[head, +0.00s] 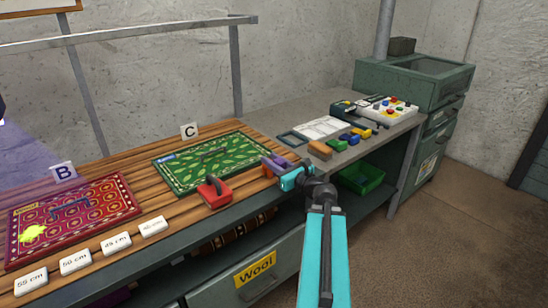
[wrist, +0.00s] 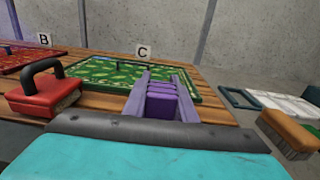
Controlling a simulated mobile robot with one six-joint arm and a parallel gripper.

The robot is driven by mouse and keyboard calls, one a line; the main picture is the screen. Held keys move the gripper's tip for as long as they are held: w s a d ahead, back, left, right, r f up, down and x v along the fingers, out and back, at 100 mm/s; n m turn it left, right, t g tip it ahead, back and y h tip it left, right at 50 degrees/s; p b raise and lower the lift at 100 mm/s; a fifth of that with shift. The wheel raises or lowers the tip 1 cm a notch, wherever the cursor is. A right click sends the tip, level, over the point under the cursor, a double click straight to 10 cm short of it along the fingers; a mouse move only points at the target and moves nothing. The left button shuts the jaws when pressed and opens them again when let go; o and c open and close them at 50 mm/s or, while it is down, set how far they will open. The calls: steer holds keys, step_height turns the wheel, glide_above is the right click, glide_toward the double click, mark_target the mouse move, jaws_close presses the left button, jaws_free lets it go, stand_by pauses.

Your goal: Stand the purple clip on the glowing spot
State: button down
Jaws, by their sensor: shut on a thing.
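The purple clip (wrist: 162,103) is between the two fingers of my gripper (wrist: 162,88) in the wrist view. My gripper (head: 277,164) is shut on it, in front of the right end of the wooden bench top in the head view. The glowing spot (head: 33,232) is a yellow patch on the left part of the red rug (head: 100,205), by sign B, at the far left. My gripper is well to the right of it. The clip's lower part is hidden by my gripper in the wrist view.
A green leaf-patterned rug (head: 212,160) lies by sign C. A red block with a black handle (head: 213,192) stands at its front edge. White length tags (head: 75,261) line the bench front. Brushes and coloured blocks (head: 345,140) lie on the grey counter at right.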

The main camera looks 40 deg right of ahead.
steer(key=shift+s+a+r+p, duration=0.35)
steer(key=shift+a+p, duration=0.25)
steer(key=shift+p, duration=3.95)
steer(key=shift+s+a+f+p, duration=0.15)
steer(key=shift+s+a+p, duration=0.25)
steer(key=shift+p, duration=1.7)
steer(key=shift+s, duration=0.1)
